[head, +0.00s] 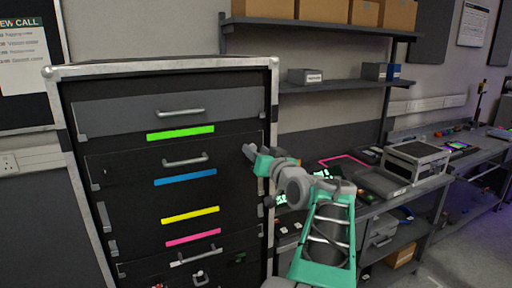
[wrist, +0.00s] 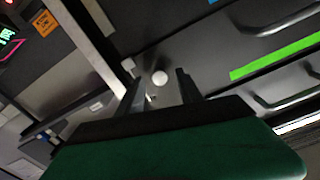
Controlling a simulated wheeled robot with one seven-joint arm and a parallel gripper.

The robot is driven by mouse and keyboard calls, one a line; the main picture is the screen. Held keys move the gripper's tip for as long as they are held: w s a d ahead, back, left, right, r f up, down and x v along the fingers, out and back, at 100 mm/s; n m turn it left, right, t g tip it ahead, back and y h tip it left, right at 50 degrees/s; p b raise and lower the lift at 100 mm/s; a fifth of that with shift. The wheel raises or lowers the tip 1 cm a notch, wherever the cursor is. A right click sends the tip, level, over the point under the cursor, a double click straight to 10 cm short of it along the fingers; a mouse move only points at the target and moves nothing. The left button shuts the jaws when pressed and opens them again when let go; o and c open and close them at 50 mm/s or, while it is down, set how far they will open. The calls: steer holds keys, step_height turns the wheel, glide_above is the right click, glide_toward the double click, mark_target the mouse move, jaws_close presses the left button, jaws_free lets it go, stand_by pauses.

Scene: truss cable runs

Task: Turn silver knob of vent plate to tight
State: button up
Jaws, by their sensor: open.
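A pale silver round knob (wrist: 160,78) shows in the wrist view, on the dark front of the rack case near its metal edge. My gripper (wrist: 160,85) is open, with one dark finger on each side of the knob in the picture. I cannot tell whether the fingertips reach around it or stop short. In the head view my gripper (head: 248,152) is at the right side of the case front, and the knob there is hidden behind it. I cannot make out vent plate markings.
The black rack case (head: 168,65) has several drawers with handles and green, blue, yellow and pink strips. Another small silver knob (head: 200,277) shows low on its front. A workbench (head: 370,208) with a silver case (head: 416,160) stands right of it, under shelves (head: 320,86) with boxes.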

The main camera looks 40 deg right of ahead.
steer(key=shift+w+d, duration=0.1)
steer(key=shift+w, duration=0.25)
steer(key=shift+c, duration=0.3)
jaws_close()
